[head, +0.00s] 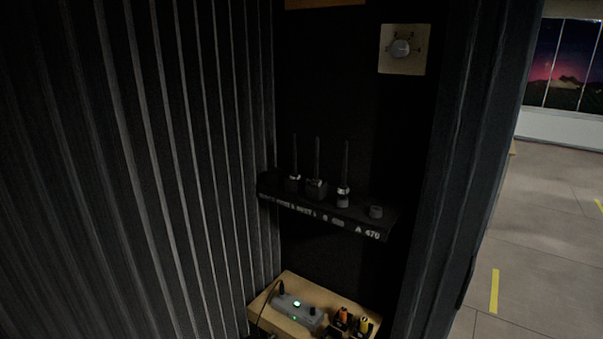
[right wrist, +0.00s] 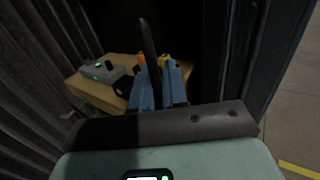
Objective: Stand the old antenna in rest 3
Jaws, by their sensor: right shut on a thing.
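My right gripper (right wrist: 158,91) shows blue fingers in the right wrist view. It is shut on a thin black antenna (right wrist: 149,45), which sticks up between the fingers, slightly tilted. Its lower end is hidden. In the head view, a black shelf (head: 388,224) holds three upright thin antennas: a left one (head: 294,160), a middle one (head: 317,162) and a right one (head: 345,166). A short empty-looking socket (head: 376,211) stands at the shelf's right end. The shelf-edge labels are small; the rightmost seems to read A 470. My left gripper is not in view.
Below the shelf, a wooden surface (head: 284,321) carries a grey device (head: 297,309) with green lights and orange (head: 342,317) and yellow (head: 363,325) parts. A dial plate (head: 402,50) is on the wall above. Ribbed dark wall (head: 150,170) stands left; open floor (head: 535,240) lies right.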

